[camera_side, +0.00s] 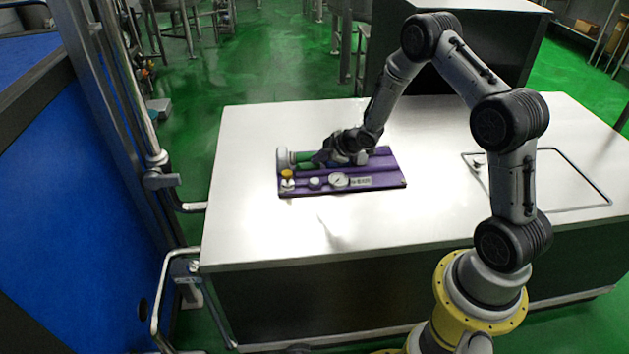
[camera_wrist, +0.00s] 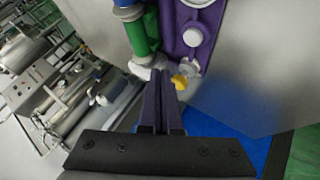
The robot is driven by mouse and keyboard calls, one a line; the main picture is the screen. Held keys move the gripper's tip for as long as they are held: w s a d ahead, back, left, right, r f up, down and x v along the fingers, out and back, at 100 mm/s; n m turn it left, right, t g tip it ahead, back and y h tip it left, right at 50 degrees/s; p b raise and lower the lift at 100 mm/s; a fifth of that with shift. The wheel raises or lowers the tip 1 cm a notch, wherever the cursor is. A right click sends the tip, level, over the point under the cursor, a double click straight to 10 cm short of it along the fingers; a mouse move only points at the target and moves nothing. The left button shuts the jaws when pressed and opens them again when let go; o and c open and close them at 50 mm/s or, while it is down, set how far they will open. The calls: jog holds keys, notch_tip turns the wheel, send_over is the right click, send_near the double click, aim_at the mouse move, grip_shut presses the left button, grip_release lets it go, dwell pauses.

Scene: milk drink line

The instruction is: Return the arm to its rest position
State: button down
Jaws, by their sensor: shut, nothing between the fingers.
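My gripper (camera_side: 322,157) is low over a purple panel (camera_side: 391,174) on the white table in the side view. The panel carries a round gauge (camera_side: 338,180), a yellow knob (camera_side: 287,174), white fittings and a green and white bottle-like part (camera_side: 283,158). In the wrist view my gripper (camera_wrist: 160,80) is shut, its dark fingers together with nothing between them. The fingertips appear close to the yellow knob (camera_wrist: 179,82) and a white end of the green part (camera_wrist: 142,36); I cannot tell whether they touch. The purple panel (camera_wrist: 206,30) shows at the top.
The white table top (camera_side: 250,225) is clear around the panel. A bent metal rail or handle (camera_side: 575,170) lies at its right. A blue wall (camera_side: 60,200) with metal pipes stands at the left. A dark cabinet (camera_side: 510,45) stands behind the table.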

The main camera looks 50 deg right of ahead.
jog(key=w+a+r+n+t, duration=0.1)
jog(key=w+a+r+t, duration=0.15)
jog(key=r, duration=0.65)
jog(key=w+a+r+t, duration=0.1)
jog(key=a+r, duration=0.2)
jog(key=r, duration=0.6)
jog(key=s+a+r+m+h, duration=0.1)
jog(key=s+a+r, duration=0.25)
jog(key=r, duration=0.45)
jog(key=s+a+r+m, duration=0.1)
jog(key=s+a+r, duration=0.1)
jog(key=s+r, duration=0.45)
jog(key=s+a+r+m+g, duration=0.1)
jog(key=s+a+r, duration=0.1)
jog(key=s, duration=0.4)
jog(key=s+a+r+m, duration=0.1)
jog(key=s+r+m, duration=0.1)
jog(key=s, duration=0.4)
jog(key=s+a+f+m+g, duration=0.1)
jog(key=s+f+m+g, duration=0.1)
jog(key=s+f, duration=0.3)
jog(key=s+a+f+m+g+y, duration=0.1)
jog(key=s+f+g, duration=0.3)
jog(key=s, duration=0.7)
jog(key=shift+s+a+f+m, duration=0.15)
jog(key=shift+a+f+m, duration=0.35)
jog(key=shift+a+m, duration=0.15)
